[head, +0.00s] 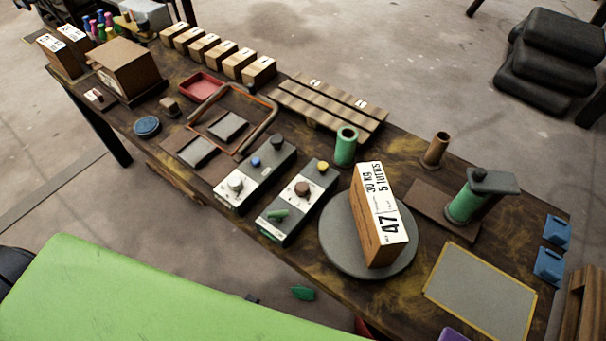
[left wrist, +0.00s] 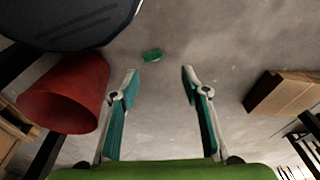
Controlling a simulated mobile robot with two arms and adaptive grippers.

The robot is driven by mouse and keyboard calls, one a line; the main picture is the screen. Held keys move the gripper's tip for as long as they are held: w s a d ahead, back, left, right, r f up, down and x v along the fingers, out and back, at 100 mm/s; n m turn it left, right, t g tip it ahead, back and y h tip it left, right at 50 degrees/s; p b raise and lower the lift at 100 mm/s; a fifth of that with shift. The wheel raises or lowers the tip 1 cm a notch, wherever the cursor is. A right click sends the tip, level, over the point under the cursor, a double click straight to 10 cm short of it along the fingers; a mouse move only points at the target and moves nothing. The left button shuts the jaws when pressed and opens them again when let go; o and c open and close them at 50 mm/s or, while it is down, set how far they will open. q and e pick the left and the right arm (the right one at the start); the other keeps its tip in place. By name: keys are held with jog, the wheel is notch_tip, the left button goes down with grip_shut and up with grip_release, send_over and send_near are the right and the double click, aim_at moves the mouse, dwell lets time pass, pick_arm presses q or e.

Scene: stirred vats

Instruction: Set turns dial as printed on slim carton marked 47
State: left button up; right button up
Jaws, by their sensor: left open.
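The slim carton marked 47 (head: 378,220) stands on a round grey turntable (head: 335,255). Its white label shows 47, "5 TURNS" and what looks like "30 KG". Left of it are two control boxes. The nearer box (head: 295,207) has a green lever, a brown knob (head: 302,188) and a yellow button. The farther box (head: 258,178) has a pale knob (head: 235,184), a blue button and a black knob. Which one is the turns dial is too small to tell. My left gripper (left wrist: 160,76) is open and empty above the floor in the left wrist view. My right gripper is not in view.
A green cylinder (head: 346,146) stands behind the boxes. Slatted boards (head: 325,104), a wire-framed tray and several wooden blocks lie farther back. On the floor are a small green piece (head: 302,292) and a red bin (left wrist: 62,95). A grey mat (head: 480,295) is bare.

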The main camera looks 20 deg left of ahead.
pick_arm(q)
jog(key=w+d+r+p, duration=0.2)
jog(key=w+r, duration=0.1)
jog(key=r, duration=0.9)
jog(key=w+d+r+t+h+p, duration=0.1)
jog(key=w+r+p, duration=0.15)
jog(key=r, duration=0.95)
jog(key=w+d+r+p, duration=0.2)
jog(key=w+r+p, duration=0.1)
jog(key=r, duration=0.9)
jog(key=w+d+r+m+h, duration=0.1)
jog(key=w+d+r+h, duration=0.1)
jog(key=w+d, duration=0.3)
notch_tip(320, 180, up, 8)
jog(key=n+g+y, duration=0.1)
jog(key=g+y, duration=0.2)
send_over(302, 186)
notch_tip(302, 186, down, 13)
jog(key=shift+p, duration=0.95)
